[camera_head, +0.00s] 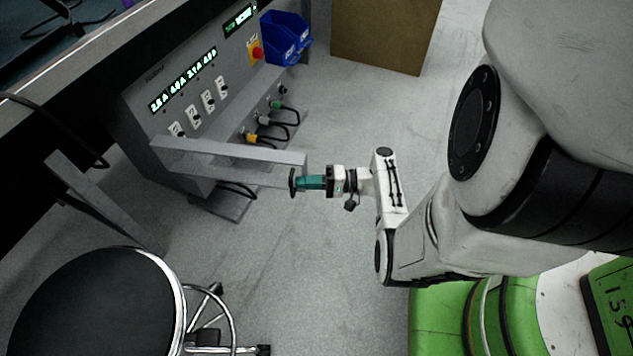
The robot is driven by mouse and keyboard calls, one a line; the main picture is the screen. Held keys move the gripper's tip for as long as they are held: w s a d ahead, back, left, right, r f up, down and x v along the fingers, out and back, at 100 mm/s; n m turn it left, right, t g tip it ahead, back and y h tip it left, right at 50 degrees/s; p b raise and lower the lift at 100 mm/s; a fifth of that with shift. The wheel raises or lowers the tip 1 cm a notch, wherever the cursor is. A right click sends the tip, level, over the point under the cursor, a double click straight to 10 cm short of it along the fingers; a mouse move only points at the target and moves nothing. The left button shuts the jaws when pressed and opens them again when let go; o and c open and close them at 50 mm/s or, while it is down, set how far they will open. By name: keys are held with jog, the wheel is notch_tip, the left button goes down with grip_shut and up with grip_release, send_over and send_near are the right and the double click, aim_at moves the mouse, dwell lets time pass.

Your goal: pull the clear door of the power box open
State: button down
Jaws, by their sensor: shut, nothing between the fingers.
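The power box (190,95) is a grey cabinet at the upper left, with lit green readouts, white switches and a red knob on its face. A pale grey frame (230,149) stands out from its lower face towards my gripper. It may be the edge of the clear door; I cannot make out a clear pane. My gripper (293,182) is shut with nothing held, its dark fingertips by the outer end of this frame. I cannot tell whether they touch it.
Plugs with black cables (264,121) sit on the box's lower right. A round black stool (95,305) stands at the lower left. Blue bins (286,38) and a brown board (382,32) are at the back. Grey floor is clear below my gripper.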

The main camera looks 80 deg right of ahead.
jog(key=shift+w, duration=0.15)
jog(key=w+a+m+h+p, duration=0.2)
jog(key=w+a+h, duration=0.1)
jog(key=a, duration=0.7)
jog(key=w+a+m+h+p, duration=0.2)
jog(key=w+a, duration=0.3)
jog(key=a, duration=0.6)
jog(key=shift+w+a+h+p, duration=0.15)
jog(key=shift+w+h+p, duration=0.05)
jog(key=shift+h+p, duration=0.55)
jog(key=shift+s, duration=0.15)
